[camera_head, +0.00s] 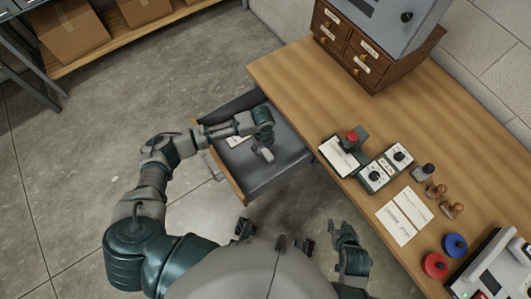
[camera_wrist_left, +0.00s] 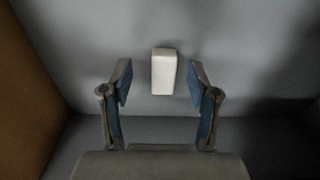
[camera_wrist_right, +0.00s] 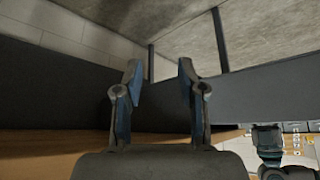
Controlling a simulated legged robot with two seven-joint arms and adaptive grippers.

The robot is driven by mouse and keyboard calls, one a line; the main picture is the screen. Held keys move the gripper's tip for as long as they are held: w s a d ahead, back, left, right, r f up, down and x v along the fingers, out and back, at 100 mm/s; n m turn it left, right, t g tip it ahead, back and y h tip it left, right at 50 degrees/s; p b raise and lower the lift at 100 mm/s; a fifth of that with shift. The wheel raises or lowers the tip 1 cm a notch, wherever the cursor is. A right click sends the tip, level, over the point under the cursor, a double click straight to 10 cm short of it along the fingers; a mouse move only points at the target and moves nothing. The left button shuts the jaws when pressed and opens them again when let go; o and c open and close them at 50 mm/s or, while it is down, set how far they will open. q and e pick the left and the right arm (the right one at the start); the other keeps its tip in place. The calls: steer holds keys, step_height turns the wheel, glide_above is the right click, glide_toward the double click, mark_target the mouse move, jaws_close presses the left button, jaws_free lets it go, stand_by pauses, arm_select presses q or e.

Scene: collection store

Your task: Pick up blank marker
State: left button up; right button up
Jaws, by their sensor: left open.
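A small white block, which looks like the blank marker (camera_wrist_left: 164,72), lies on the grey drawer floor in the left wrist view. My left gripper (camera_wrist_left: 158,84) is open over it, one finger on each side, with gaps between the fingers and the block. In the head view my left gripper (camera_head: 264,151) is down inside the open drawer (camera_head: 283,170), and the arm partly hides the drawer's inside. My right gripper (camera_wrist_right: 160,75) is open and empty; in the head view it (camera_head: 340,232) is beside the desk's front edge.
A white card (camera_head: 238,137) lies in the drawer near my left forearm. The desk (camera_head: 300,85) holds a stamp press (camera_head: 345,152), dial boxes (camera_head: 385,168), a paper sheet (camera_head: 404,215), stamps, ink pads and a small cabinet (camera_head: 350,50). Drawer walls surround my left gripper.

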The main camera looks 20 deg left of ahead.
mark_target(264, 150)
arm_select(q)
steer(key=f, duration=0.1)
steer(key=d+f, duration=0.1)
steer(key=shift+f+b, duration=0.3)
steer(key=shift+b, duration=0.05)
steer(key=shift+d+f, duration=0.2)
steer(key=shift+d+r, duration=0.1)
steer(key=shift+d, duration=0.15)
steer(key=shift+a, duration=0.35)
steer(key=c, duration=0.4)
steer(key=shift+a, duration=0.4)
steer(key=c, duration=0.7)
steer(key=shift+c, duration=0.2)
arm_select(e)
steer(key=w, duration=0.1)
steer(key=w+t, duration=0.1)
steer(key=w+r+t, duration=0.1)
steer(key=shift+w+a, duration=0.25)
steer(key=shift+a, duration=0.1)
